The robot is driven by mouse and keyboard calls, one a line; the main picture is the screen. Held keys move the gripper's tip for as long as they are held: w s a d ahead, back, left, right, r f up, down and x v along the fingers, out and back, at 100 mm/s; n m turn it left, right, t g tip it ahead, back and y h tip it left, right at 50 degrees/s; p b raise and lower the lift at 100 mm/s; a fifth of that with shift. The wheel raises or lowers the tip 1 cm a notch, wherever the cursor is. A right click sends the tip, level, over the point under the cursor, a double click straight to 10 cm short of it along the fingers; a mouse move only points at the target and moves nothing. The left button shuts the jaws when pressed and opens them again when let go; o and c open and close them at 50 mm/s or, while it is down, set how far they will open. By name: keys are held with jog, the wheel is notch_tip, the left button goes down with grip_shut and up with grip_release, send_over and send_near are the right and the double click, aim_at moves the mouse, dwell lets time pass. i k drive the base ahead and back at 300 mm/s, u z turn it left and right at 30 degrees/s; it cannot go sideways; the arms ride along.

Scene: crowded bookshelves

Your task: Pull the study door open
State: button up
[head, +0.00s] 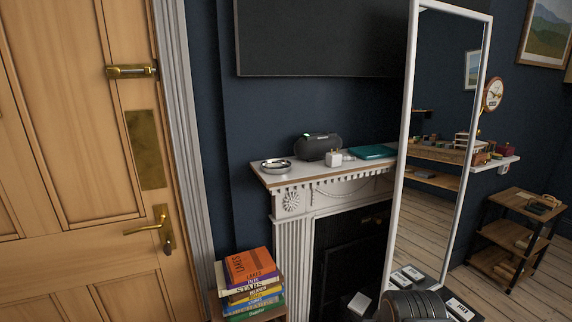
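The study door (62,130) is a light wooden panelled door filling the left of the head view. Its right edge lies along the grey-white door frame (184,110), and it looks shut, with no clear gap. A brass lever handle (150,228) sits low on its right side, the lever pointing left. Above it are a plain brass plate (145,150) and a brass bolt (131,71). My gripper is not in view, and nothing is seen touching the handle.
A stack of books (250,284) stands just right of the frame, near the door. A white fireplace mantel (330,179) juts out beyond it. A tall white-framed mirror (440,140) leans at the right. A small wooden shelf unit (518,236) stands far right on the plank floor.

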aim_at(85, 160)
jog(key=u, duration=1.8)
jog(key=k, duration=0.45)
jog(key=u, duration=1.2)
jog(key=i, duration=1.35)
jog(key=z, duration=1.1)
jog(key=i, duration=0.3)
jog(key=z, duration=0.2)
